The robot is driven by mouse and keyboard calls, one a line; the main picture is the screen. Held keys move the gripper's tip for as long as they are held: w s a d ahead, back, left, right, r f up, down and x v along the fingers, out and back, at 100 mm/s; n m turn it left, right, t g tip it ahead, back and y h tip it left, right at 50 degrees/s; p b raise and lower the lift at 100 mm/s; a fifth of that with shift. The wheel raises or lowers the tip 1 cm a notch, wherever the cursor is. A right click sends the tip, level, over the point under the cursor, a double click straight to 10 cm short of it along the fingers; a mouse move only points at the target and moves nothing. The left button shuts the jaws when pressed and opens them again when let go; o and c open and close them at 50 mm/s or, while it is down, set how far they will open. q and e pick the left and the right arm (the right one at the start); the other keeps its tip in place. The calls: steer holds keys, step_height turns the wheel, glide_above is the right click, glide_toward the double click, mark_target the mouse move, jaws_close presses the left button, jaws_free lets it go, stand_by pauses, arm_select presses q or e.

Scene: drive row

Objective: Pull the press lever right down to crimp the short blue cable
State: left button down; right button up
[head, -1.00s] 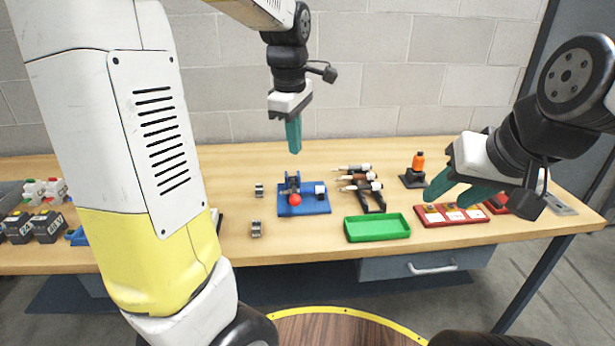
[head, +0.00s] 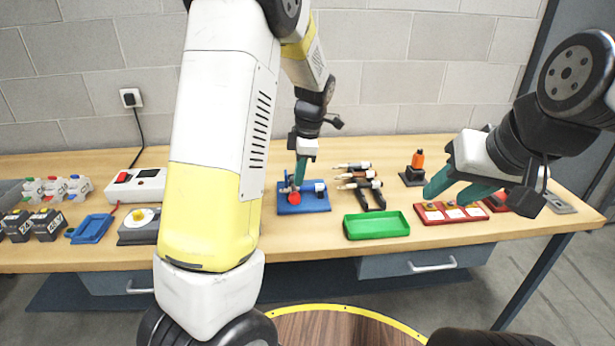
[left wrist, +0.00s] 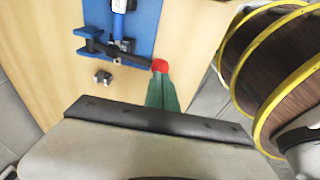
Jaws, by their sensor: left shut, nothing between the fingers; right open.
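The press stands on a blue base (head: 318,206) near the middle of the table. Its lever ends in a red ball knob (head: 294,198). In the left wrist view the dark lever bar (left wrist: 128,58) runs out to the red knob (left wrist: 160,66). A small blue piece with a pale end (left wrist: 119,18) lies at the press; I cannot tell for sure that it is the cable. My left gripper (head: 300,181) is shut and empty, its tips just at the knob; whether they touch, I cannot tell. My right gripper (head: 440,198) is open and empty above the right of the table.
A green tray (head: 377,235) and several dark-handled tools (head: 362,183) lie right of the press. A red tray (head: 452,219) is under my right gripper. An orange-topped item (head: 417,161) stands behind. A grey box with a yellow-ringed button (head: 140,225) stands left.

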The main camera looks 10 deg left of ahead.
mark_target(296, 194)
arm_select(q)
steer(key=shift+a+f, duration=0.15)
steer(key=shift+f, duration=0.75)
steer(key=shift+a+f, duration=0.15)
steer(key=shift+f, duration=0.7)
